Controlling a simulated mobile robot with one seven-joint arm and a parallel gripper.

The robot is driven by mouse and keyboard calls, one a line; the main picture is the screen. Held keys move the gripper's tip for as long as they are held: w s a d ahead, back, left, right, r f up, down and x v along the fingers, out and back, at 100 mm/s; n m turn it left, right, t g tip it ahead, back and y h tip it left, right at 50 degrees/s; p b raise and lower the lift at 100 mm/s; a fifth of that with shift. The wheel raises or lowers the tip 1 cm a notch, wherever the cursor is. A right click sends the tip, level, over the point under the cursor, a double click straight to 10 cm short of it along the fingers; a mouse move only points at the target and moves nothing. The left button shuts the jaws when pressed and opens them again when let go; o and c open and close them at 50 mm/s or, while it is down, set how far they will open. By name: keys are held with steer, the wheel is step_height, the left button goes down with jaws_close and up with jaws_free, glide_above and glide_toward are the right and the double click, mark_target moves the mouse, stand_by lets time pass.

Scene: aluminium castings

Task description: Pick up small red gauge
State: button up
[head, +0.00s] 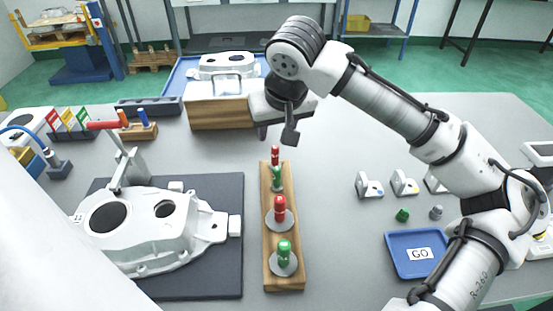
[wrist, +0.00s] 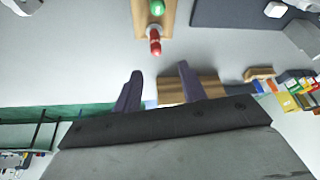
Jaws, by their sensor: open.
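The small red gauge (head: 275,156) stands upright at the far end of a wooden rack (head: 270,238). In the wrist view the small red gauge (wrist: 154,42) shows ahead of my fingertips, slightly left of the middle of the gap. My gripper (head: 277,133) is open and empty, above and just behind that end of the rack. Both fingers of my gripper (wrist: 160,72) show in the wrist view, apart from the gauge. A small green gauge (head: 277,178) stands right beside the red one. A larger red gauge (head: 280,208) and a larger green gauge (head: 284,252), both with grey discs, stand nearer.
A white casting (head: 160,238) lies on a dark mat (head: 225,275) left of the rack. A wooden block (head: 215,113) stands behind. A blue GO tray (head: 400,264) and small white fixtures (head: 369,186) are on the right. The table between rack and tray is clear.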

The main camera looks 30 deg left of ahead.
mark_target(275, 148)
steer(key=x, duration=0.2)
steer(key=shift+w+a+f, duration=0.1)
steer(key=shift+f, duration=0.25)
steer(key=x, duration=0.2)
steer(key=p+x, duration=0.1)
steer(key=x, duration=0.1)
steer(key=shift+d+f, duration=0.2)
steer(key=shift+d, duration=0.15)
steer(key=shift+w+a+f, duration=0.1)
steer(key=shift+a+f, duration=0.15)
steer(key=shift+f, duration=0.3)
jaws_close()
